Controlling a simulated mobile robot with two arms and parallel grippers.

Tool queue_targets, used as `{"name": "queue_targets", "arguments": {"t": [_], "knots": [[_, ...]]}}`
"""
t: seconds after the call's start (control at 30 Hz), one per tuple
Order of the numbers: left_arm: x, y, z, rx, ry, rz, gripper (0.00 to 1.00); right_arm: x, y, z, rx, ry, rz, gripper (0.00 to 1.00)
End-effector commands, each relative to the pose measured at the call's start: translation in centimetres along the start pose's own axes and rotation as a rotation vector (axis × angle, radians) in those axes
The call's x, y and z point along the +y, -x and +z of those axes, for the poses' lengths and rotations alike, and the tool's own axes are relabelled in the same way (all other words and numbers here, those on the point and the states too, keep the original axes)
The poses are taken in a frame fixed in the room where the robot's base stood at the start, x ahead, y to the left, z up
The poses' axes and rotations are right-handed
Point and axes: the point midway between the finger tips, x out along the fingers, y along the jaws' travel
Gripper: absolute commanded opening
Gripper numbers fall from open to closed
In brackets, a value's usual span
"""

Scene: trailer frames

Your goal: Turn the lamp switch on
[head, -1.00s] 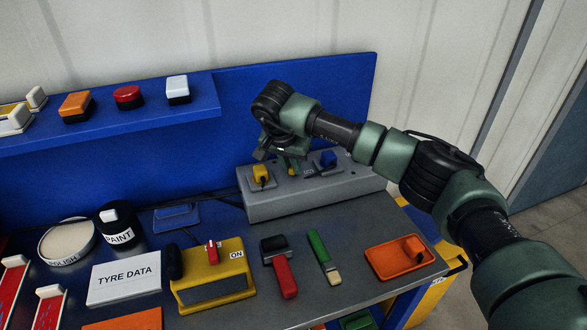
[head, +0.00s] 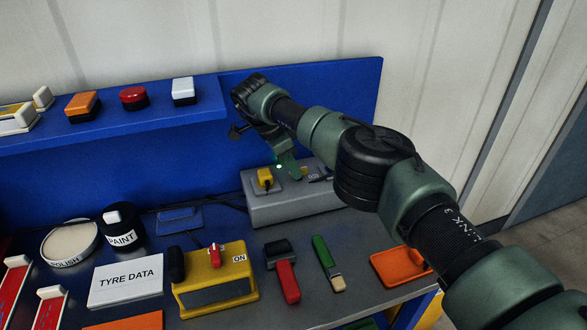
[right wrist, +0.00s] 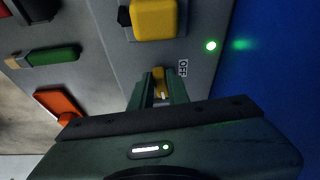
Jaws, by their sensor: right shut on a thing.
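A grey socket block (head: 292,208) stands at the back of the bench. A yellow plug (head: 265,178) sits in it and also shows in the right wrist view (right wrist: 154,18). My right gripper (head: 291,172) is down at the block, just right of this plug. In the right wrist view my right gripper (right wrist: 159,90) is shut on a small yellow switch (right wrist: 158,78), beside an "OFF" label (right wrist: 183,68). The fingers hide most of the switch. A round green light (right wrist: 211,46) glows on the block. My left gripper is not in view.
A yellow box (head: 215,284) with a red toggle and an "ON" label stands in front of the block. A red-handled tool (head: 287,281), a green-handled brush (head: 325,258) and an orange tray (head: 390,268) lie nearby. A blue board (head: 100,185) rises behind.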

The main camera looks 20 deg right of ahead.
Motion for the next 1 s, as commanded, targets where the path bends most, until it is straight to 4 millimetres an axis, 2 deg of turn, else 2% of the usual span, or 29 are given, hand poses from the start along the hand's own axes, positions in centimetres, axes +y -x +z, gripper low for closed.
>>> {"name": "queue_targets", "arguments": {"t": [0.33, 0.9, 0.93, 1.0], "knots": [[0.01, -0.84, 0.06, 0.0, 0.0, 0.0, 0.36, -0.2, 0.09, 0.02, 0.001, -0.082, 0.027, 0.0], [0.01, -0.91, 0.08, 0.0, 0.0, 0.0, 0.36, -0.16, 0.23, -0.04, -0.002, -0.099, 0.032, 0.0], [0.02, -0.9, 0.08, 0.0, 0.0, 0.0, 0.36, -0.16, 0.23, -0.05, -0.002, -0.099, 0.032, 0.25], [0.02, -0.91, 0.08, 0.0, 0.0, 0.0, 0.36, -0.15, 0.22, -0.05, -0.002, -0.099, 0.032, 0.38]]}}
